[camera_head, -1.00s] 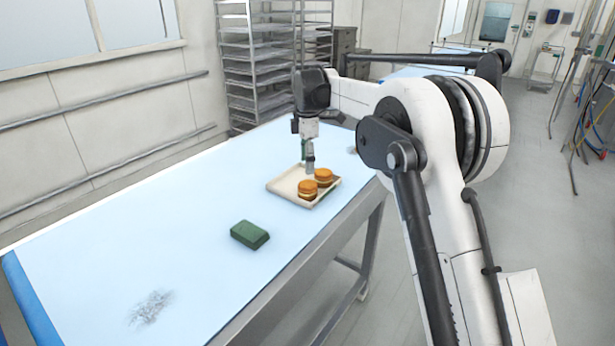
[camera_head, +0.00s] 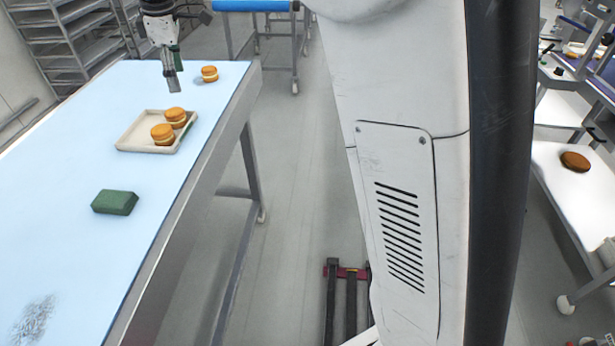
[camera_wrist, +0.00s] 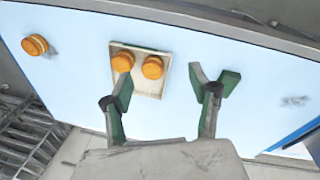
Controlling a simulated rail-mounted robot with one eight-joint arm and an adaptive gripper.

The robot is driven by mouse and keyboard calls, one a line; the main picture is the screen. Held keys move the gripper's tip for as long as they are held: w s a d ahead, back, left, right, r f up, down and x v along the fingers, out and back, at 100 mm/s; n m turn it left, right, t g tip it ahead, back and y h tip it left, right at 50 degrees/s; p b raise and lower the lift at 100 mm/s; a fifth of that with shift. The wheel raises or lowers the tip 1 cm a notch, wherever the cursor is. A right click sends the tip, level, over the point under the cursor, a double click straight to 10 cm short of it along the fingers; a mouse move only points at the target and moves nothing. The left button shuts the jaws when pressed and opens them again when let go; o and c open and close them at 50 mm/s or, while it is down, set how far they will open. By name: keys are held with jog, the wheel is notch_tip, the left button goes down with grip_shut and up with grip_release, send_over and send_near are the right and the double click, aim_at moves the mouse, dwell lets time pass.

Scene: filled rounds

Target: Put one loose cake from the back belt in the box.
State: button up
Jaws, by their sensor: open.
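A loose orange-brown cake (camera_head: 209,73) with a pale filling sits at the far end of the light blue belt (camera_head: 75,165). It also shows at the left of the wrist view (camera_wrist: 34,45). A shallow cream tray (camera_head: 134,147) on the belt holds two similar cakes, the nearer one (camera_head: 162,134) and the farther one (camera_head: 176,117). My gripper (camera_head: 173,83) is above the belt, beyond the tray and left of the loose cake. In the wrist view its green fingers (camera_wrist: 165,90) are apart with nothing between them.
A dark green block (camera_head: 115,202) lies on the belt nearer than the tray. A grey smudge (camera_head: 35,318) marks the near end. A white table (camera_head: 575,205) at right bears a brown round (camera_head: 575,161). A metal rack (camera_head: 75,40) stands behind.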

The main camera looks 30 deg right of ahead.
jog(key=s+d+r+m+t, duration=0.1)
jog(key=s+d+m, duration=0.35)
jog(key=s, duration=0.55)
jog(key=s+d+r+m+t, duration=0.1)
jog(key=s+d+m+t, duration=0.15)
jog(key=s+d, duration=0.55)
jog(key=s+d+f+m+t, duration=0.1)
jog(key=s+f+m, duration=0.3)
jog(key=s, duration=0.5)
jog(key=s+d+f+m+t, duration=0.1)
jog(key=s+f+m, duration=0.3)
jog(key=s, duration=0.5)
notch_tip(320, 180, down, 2)
jog(key=shift+s+d+f, duration=0.1)
jog(key=shift+s+d, duration=0.2)
jog(key=shift+d, duration=0.1)
notch_tip(320, 180, down, 5)
jog(key=b, duration=0.4)
jog(key=shift+r+b, duration=0.2)
jog(key=shift+b, duration=0.1)
